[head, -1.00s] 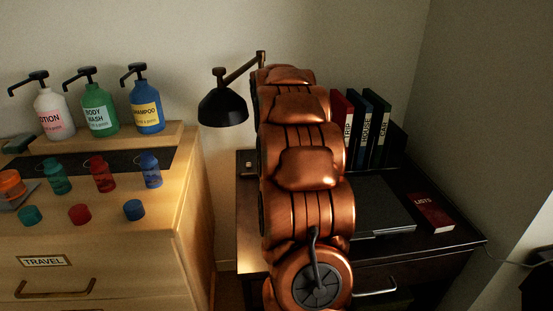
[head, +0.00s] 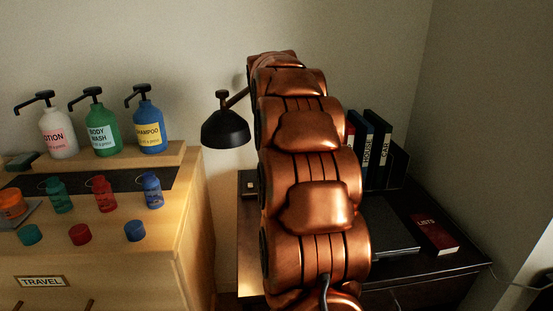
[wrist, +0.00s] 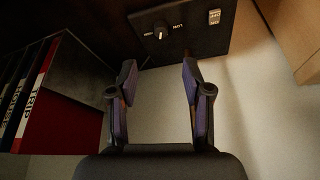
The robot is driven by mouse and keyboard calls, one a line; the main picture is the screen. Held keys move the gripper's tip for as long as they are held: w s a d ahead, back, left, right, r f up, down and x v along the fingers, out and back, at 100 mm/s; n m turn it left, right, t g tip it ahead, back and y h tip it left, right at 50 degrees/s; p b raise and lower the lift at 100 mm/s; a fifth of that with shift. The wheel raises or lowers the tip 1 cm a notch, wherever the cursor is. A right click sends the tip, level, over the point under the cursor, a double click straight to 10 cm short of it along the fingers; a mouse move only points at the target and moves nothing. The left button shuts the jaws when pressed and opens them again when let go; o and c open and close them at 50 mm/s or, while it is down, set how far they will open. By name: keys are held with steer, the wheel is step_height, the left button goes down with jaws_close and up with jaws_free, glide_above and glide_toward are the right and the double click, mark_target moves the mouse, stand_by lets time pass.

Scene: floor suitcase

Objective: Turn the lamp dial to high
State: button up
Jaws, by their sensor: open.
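The lamp dial (wrist: 160,31) is a small dark round knob with a pale mark, near the top of the wrist view. It sits on a dark panel (wrist: 205,42) with small white lettering on both sides, too small to read surely. My gripper (wrist: 156,72) is open and empty, its two dark fingers pointing towards the panel. The dial appears just beyond the fingertips, between their lines, and apart from them. The black desk lamp (head: 226,130) hangs left of my arm in the head view. My arm hides my gripper there.
Binders (head: 377,150) stand at the back of the dark desk (head: 455,262), and show at the left of the wrist view (wrist: 32,95). A red book (head: 434,234) lies on the desk. Pump bottles (head: 102,129) stand on the wooden dresser (head: 110,255) at left.

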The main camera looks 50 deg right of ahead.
steer(key=w+d+f+n+y+p, duration=0.1)
steer(key=n+p, duration=0.3)
steer(key=n, duration=0.2)
steer(key=w+d+f+n+g+y+p, duration=0.1)
steer(key=d+n+p, duration=0.1)
steer(key=n+p, duration=0.3)
steer(key=w+d+f+n+g+y+p, duration=0.1)
steer(key=n+p, duration=0.3)
steer(key=n, duration=0.3)
steer(key=shift+d+f+y+p, duration=0.2)
steer(key=shift+y+p, duration=0.1)
steer(key=shift+f+p, duration=0.6)
steer(key=shift+f, duration=3.35)
steer(key=shift+c, duration=0.3)
jaws_close()
